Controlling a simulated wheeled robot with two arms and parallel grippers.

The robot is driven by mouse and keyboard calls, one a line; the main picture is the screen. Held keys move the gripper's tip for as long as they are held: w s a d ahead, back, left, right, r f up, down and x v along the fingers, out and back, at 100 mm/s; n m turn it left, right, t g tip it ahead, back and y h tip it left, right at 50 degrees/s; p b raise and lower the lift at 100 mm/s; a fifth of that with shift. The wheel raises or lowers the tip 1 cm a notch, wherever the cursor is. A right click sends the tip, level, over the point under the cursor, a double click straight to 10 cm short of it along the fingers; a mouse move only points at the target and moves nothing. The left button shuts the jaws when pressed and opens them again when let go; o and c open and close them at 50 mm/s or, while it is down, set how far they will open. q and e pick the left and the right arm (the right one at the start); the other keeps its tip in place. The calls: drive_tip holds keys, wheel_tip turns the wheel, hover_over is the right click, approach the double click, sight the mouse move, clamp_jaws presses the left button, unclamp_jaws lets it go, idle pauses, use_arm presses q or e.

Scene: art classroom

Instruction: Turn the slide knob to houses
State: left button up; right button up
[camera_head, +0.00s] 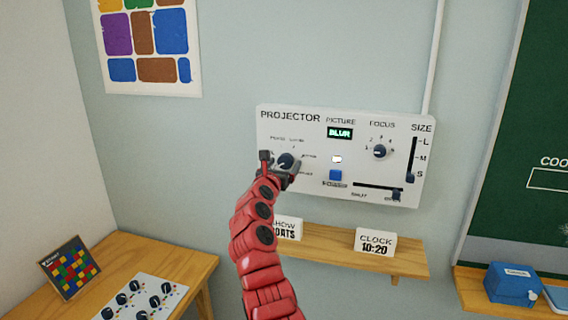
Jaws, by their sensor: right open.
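A white projector panel (305,138) is mounted on the wall in the head view. A dark round knob (286,159) with a ring of small labels sits at its left side; I take it for the slide knob. The labels are too small to read, and some are covered. My right gripper (278,165) is at this knob, open, with one finger left of it and the other at its lower right. I cannot tell whether the fingers touch the knob. My left gripper is not in view.
The panel also has a focus knob (380,151), a size slider (411,178), a blue button (336,175) and a picture display (340,133) reading BLUR. Below, a wooden shelf (335,247) holds a clock card (375,242) and a partly hidden show card (289,228).

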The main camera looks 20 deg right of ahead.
drive_tip(key=shift+w+d, duration=0.15)
drive_tip(key=shift+w, duration=0.2)
drive_tip(key=c, duration=1.4)
drive_tip(key=shift+o, duration=0.2)
